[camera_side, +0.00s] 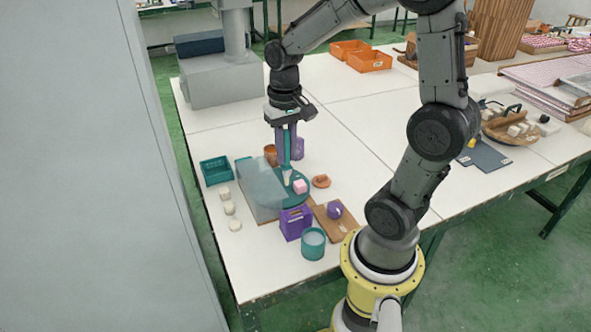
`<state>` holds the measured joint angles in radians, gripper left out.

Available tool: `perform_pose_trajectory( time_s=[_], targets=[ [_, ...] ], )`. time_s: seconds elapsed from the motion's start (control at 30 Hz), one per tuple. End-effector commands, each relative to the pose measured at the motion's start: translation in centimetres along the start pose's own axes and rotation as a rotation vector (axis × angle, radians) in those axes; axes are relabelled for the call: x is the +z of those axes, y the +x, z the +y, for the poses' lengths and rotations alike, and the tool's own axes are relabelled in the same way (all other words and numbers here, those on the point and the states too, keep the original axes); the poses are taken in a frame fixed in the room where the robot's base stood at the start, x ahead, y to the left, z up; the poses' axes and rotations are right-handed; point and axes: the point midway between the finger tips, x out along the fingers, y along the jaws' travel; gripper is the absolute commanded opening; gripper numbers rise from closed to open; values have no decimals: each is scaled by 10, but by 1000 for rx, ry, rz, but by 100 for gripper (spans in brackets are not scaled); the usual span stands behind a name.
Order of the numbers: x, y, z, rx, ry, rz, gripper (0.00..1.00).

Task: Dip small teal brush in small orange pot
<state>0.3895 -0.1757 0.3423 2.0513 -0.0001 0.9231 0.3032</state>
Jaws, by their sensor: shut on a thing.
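My gripper (286,152) points down over the near left part of the white table. It is shut on a slim teal brush (287,146), which hangs roughly upright between the fingers. The brush's pale lower end is above or at the round teal tray; I cannot tell whether it touches. The brush appears to be outside this pot. The pot's inside is hard to make out.
A grey box (259,190) stands left of the teal tray (294,200), which bears a pink block (300,186). Around them are an orange dish (321,181), purple box (295,222), teal cup (313,244), brown board (343,231) and teal basket (216,170).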

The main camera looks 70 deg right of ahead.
Motion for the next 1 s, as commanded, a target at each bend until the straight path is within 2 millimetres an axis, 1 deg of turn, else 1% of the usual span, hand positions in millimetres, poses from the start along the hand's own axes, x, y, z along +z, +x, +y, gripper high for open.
perform_pose_trajectory(
  time_s=[0.03,0.13,0.33,0.47,0.5,0.6,0.7,0.8,0.87,1.0],
  targets=[
    [-18,-7,-3,0,-10,1,0],
    [-52,-18,-5,0,-28,2,0],
    [-122,-30,0,1,-39,-3,0],
    [-169,-29,11,1,-30,-3,0],
    [-182,-27,16,1,-24,-5,0],
    [-214,-19,31,1,-6,-5,0],
    [-240,-7,47,0,19,-3,0],
    [-258,10,62,1,51,-5,0],
    [-262,19,70,1,67,-6,0],
    [-262,34,80,0,86,-2,0]
  ],
)
